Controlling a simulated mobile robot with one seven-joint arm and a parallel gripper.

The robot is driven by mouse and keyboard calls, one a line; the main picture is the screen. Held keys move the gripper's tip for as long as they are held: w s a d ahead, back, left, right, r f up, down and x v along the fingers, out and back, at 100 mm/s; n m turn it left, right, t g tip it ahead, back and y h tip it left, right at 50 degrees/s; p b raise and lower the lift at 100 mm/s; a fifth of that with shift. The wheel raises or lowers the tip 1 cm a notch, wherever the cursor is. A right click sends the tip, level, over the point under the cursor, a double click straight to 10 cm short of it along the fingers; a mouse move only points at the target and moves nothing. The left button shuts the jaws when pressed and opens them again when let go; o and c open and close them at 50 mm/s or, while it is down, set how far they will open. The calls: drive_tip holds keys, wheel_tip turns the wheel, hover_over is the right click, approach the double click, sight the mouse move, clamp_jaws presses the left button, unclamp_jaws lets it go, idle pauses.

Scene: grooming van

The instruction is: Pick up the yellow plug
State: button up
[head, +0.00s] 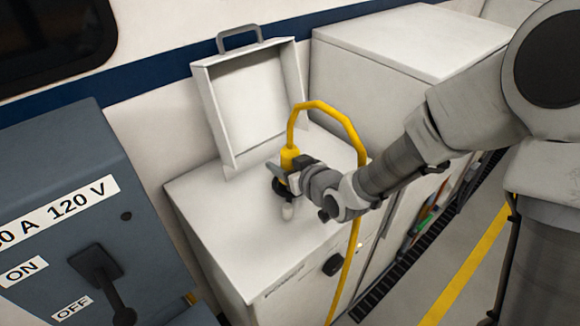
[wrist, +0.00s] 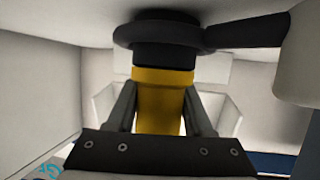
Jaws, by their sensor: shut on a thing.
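The yellow plug (head: 289,158) stands roughly upright over the white cabinet top, with its yellow cable arching up from it. In the wrist view the yellow body (wrist: 162,95) sits between my two fingers, with a black part and a wide dark ring (wrist: 160,36) at its end. My gripper (head: 285,180) is shut on the plug; its fingers also show in the wrist view (wrist: 160,112), one on each side of the yellow body. The plug's lower end is dark and partly hidden by my gripper. I cannot tell whether it touches anything below.
The white cabinet (head: 215,225) has a raised lid (head: 259,95) behind the plug. The yellow cable (head: 349,260) passes behind my wrist and hangs down the cabinet's front. A taller white cabinet (head: 400,42) stands right. A grey switch box (head: 45,180) is at left.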

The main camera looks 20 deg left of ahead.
sight(287, 147)
clamp_jaws()
drive_tip(key=shift+r, duration=0.75)
drive_tip(key=r, duration=0.3)
drive_tip(key=shift+w+d+r+p, duration=0.15)
drive_tip(key=shift+w+d+p, duration=0.1)
drive_tip(key=shift+d+p, duration=0.1)
drive_tip(key=w+d+r+p, duration=0.3)
drive_tip(key=d+r+p, duration=0.2)
drive_tip(key=d, duration=0.5)
wheel_tip(287, 147, up, 3)
drive_tip(key=shift+d+f, duration=0.15)
drive_tip(key=shift+d, duration=0.05)
drive_tip(key=shift+w, duration=0.2)
